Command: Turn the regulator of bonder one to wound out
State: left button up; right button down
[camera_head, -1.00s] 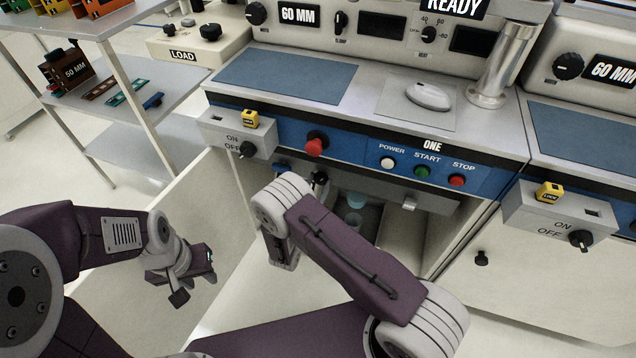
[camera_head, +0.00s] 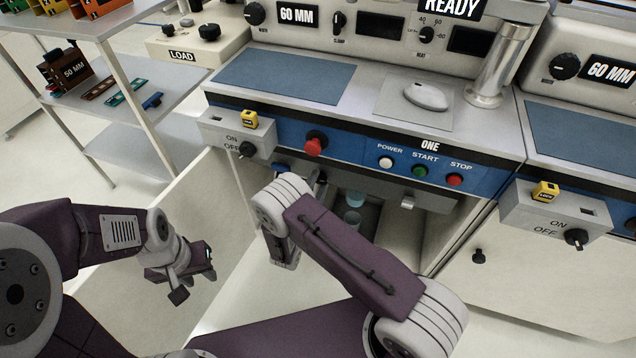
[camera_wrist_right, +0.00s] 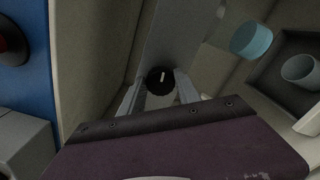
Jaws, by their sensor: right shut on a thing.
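Bonder one (camera_head: 430,146) has its lower cabinet open under the blue front panel. In the right wrist view, the regulator, a round black knob (camera_wrist_right: 160,81) with a white pointer mark, stands inside the cabinet. The mark points nearly straight up in that picture. My right gripper (camera_wrist_right: 160,90) is shut on this knob, with a pale finger at each side. In the head view my right forearm hides most of this gripper and the knob. My left gripper (camera_head: 192,268) hangs away from the machine, before the open cabinet door; its finger gap is unclear.
The open door (camera_head: 165,215) stands left of the cabinet. Light blue cups (camera_head: 353,200) are inside; one also shows in the wrist view (camera_wrist_right: 251,40). A red knob (camera_head: 314,146) and a switch box (camera_head: 236,137) jut from the panel. A shelf rack (camera_head: 120,95) stands left.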

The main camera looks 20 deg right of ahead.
jog(key=shift+m, duration=0.6)
jog(key=c, duration=0.9)
grip_release()
jog(key=shift+o, duration=0.2)
jog(key=shift+s, duration=0.1)
jog(key=p+v, duration=0.2)
jog(key=v, duration=0.7)
jog(key=shift+d+m, duration=0.1)
jog(key=shift+m, duration=0.2)
